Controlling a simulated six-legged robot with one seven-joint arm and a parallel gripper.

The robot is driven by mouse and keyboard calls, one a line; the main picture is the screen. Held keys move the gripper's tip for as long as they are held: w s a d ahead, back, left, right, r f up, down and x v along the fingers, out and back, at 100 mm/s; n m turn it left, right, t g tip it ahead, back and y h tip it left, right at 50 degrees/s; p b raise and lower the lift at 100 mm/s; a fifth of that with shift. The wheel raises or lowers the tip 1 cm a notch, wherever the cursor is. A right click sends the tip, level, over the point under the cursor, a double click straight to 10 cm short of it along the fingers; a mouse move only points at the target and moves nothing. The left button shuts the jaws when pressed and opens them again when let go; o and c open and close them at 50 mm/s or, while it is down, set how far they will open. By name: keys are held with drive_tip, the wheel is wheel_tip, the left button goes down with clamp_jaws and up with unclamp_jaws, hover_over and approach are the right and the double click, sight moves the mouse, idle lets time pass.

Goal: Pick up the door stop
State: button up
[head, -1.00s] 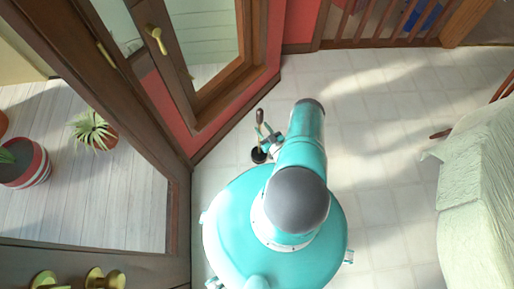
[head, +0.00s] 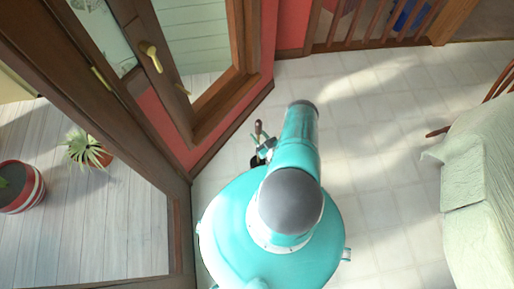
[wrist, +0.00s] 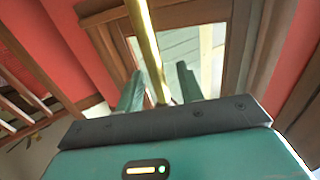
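The door stop (head: 258,127) stands upright on the tiled floor just ahead of my body in the head view. Its brown top shows, and its dark round base (head: 256,162) is partly covered. My gripper (head: 267,148) is right beside its stem in that view, partly hidden by my arm. In the wrist view my gripper (wrist: 159,88) has its two teal fingers apart. A thin brass-coloured rod, apparently the door stop's stem (wrist: 148,45), runs down between them. A gap shows on each side of the rod. I see no finger touching it.
A red wall with a brown-framed glass door (head: 152,58) is close on the left. Potted plants (head: 88,150) stand beyond the glass. A cloth-covered table (head: 480,190) and a chair are on the right. The tiled floor between is clear.

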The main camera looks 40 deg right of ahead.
drive_tip(key=shift+s, duration=0.1)
clamp_jaws()
idle(1.1)
drive_tip(key=shift+r, duration=0.1)
